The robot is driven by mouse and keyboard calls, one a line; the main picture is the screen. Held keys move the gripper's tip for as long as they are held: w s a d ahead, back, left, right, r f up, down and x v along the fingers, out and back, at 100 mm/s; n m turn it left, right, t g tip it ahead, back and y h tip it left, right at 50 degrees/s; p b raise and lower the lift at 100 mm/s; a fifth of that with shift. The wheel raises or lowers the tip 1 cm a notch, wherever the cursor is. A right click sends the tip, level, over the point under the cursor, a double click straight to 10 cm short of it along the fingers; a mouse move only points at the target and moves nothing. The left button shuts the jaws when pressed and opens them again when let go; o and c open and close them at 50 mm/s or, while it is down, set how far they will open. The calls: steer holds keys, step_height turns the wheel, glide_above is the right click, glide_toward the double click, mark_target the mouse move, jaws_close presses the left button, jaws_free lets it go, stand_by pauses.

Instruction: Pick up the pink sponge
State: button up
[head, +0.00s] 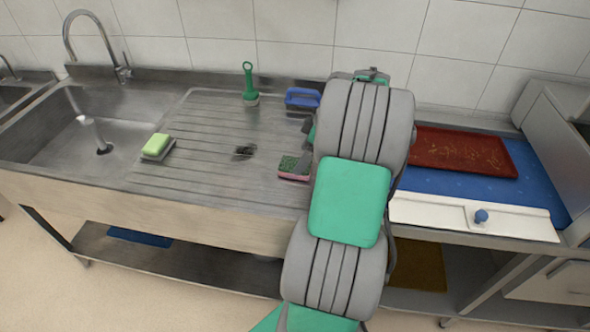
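The pink sponge (292,177) lies on the ribbed steel drainboard (205,170), with a dark green scouring layer on top and its pink side at the front. My arm comes up from the bottom of the head view and passes just right of the sponge. Dark parts of my gripper (308,140) show at the arm's left edge, right beside and above the sponge. The arm hides most of the gripper. I cannot tell whether its fingers are apart or touch the sponge.
A red tray (462,152) lies right of my arm.

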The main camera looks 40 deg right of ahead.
mark_target(288, 163)
steer(key=p+x, duration=0.1)
steer(key=x, duration=0.3)
steer(key=shift+w+f, duration=0.1)
steer(key=shift+w, duration=0.15)
steer(key=shift+f, duration=0.2)
steer(key=shift+f+b, duration=0.25)
steer(key=shift+b, duration=0.15)
steer(key=shift+c, duration=0.3)
steer(key=c, duration=1.4)
